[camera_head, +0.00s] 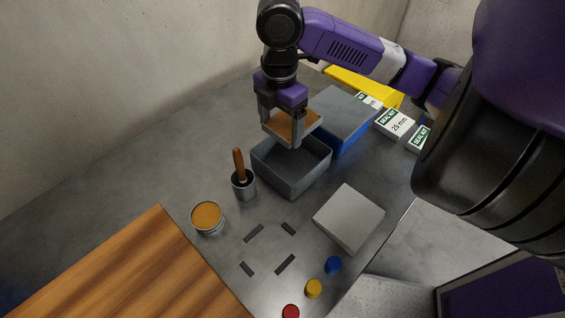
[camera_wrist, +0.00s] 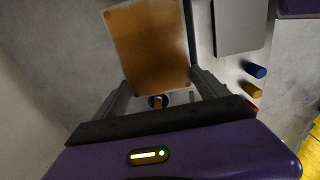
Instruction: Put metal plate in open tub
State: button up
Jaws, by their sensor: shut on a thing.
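The metal plate, a rust-brown square with small marks at its corners, is held level between my gripper's two fingers (camera_head: 283,128). It shows in the head view (camera_head: 290,124) and large in the wrist view (camera_wrist: 150,48). The open tub (camera_head: 272,177) is grey and square, on the table just below the plate. The plate appears above the tub's back part, clear of the rim. The tub's inside looks empty where it shows; its far part is hidden by the plate and fingers.
A blue tub with a grey top (camera_head: 345,112) stands right beside the open tub. A cup with a wooden-handled tool (camera_head: 243,185) and a tin (camera_head: 207,218) stand to the left. A pale grey block (camera_head: 349,215) lies in front. Seal kit boxes (camera_head: 395,123) stand behind right.

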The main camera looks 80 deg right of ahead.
aim_at(281, 175)
notch_tip(281, 175, down, 16)
jog(key=shift+f+p, duration=0.2)
jog(key=shift+p, duration=0.35)
jog(key=shift+f, duration=0.1)
jog(key=o, duration=2)
jog(key=shift+c, duration=0.2)
notch_tip(281, 175, up, 12)
jog(key=shift+b, duration=0.4)
